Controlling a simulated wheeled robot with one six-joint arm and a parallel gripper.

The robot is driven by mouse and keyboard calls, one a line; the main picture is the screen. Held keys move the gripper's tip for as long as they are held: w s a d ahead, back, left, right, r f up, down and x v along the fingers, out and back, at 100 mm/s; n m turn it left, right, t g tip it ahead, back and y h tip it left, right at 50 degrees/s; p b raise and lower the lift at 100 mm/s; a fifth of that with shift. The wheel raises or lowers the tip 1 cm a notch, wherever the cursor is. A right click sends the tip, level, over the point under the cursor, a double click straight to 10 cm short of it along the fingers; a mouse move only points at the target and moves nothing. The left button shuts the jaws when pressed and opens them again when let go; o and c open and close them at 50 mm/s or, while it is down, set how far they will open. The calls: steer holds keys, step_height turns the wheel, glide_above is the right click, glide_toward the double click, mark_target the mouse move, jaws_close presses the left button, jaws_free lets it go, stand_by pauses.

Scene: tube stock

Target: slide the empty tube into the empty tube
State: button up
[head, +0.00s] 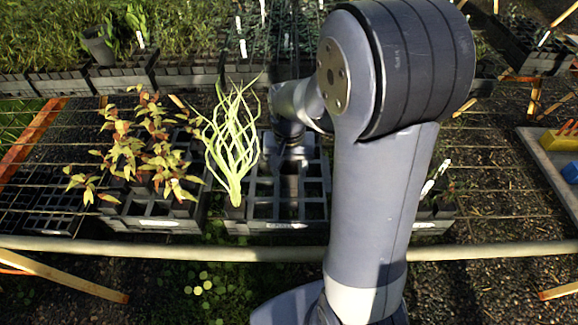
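A black crate (262,208) with a grid of square cells stands at the middle of the wire bench. Several of its cells look empty. My gripper (291,166) points down over this crate, partly hidden behind my arm. A dark upright tube shape (290,188) shows right below it, among the cells. I cannot tell whether the fingers hold it, or whether it is empty. A pale green plant (232,150) rises from a tube (235,208) at the crate's left front corner, close to the left of my gripper.
A crate of reddish leafy plants (150,219) stands just left. Planted trays (120,73) line the back, with a dark pot (98,45) leaning there. A rail (150,247) runs along the bench front. A grey tray (550,165) with yellow and blue items is at far right.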

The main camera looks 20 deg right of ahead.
steer(key=shift+o, duration=1.2)
steer(key=shift+r, duration=0.1)
step_height(320, 180, up, 11)
steer(key=shift+f, duration=0.2)
steer(key=shift+f, duration=0.1)
step_height(320, 180, down, 11)
steer(key=shift+r, duration=0.5)
steer(key=shift+f, duration=0.15)
